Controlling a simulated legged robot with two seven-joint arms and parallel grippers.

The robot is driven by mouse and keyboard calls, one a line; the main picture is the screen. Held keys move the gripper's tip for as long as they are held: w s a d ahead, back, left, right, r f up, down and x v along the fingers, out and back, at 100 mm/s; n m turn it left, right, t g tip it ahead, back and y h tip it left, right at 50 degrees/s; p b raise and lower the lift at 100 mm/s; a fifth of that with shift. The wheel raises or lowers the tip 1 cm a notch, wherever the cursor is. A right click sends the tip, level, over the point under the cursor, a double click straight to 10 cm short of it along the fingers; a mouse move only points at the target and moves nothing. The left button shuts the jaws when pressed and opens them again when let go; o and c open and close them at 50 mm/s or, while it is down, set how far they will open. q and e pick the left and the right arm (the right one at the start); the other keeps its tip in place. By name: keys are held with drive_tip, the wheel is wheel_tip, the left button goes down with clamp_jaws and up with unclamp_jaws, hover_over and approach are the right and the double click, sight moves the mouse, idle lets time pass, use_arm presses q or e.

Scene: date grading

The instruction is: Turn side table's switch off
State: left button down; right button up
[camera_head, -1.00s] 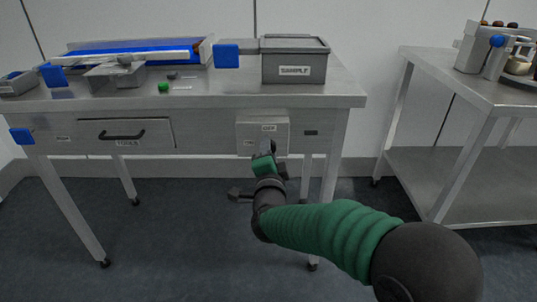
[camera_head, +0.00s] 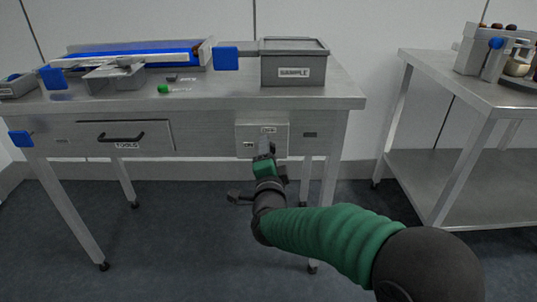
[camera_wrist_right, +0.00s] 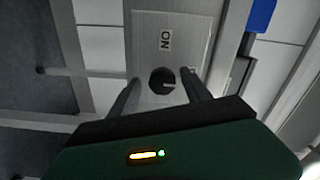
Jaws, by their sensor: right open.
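The switch box (camera_head: 281,138) is a light grey plate on the front of the side table (camera_head: 351,103), with OFF at its top and ON at its left. In the right wrist view the dark round knob (camera_wrist_right: 162,82) sits on the plate (camera_wrist_right: 186,55), and its pale mark appears to point toward the OFF side. My right gripper (camera_head: 264,150) is in front of the box. The wrist view shows its two fingers (camera_wrist_right: 160,96) open, one on each side of the knob, apparently not touching it. In the head view the gripper hides the knob. My left gripper is out of view.
A TOOLS drawer (camera_head: 124,134) is left of the box. On the tabletop are a grey SAMPLE bin (camera_head: 293,69), a blue-bedded tray (camera_head: 130,55) and a small green object (camera_head: 163,88). A second metal table (camera_head: 470,88) stands at the right. Floor in front is clear.

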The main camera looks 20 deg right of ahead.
drive_tip(key=p+v, duration=0.4)
drive_tip(key=v, duration=1.3)
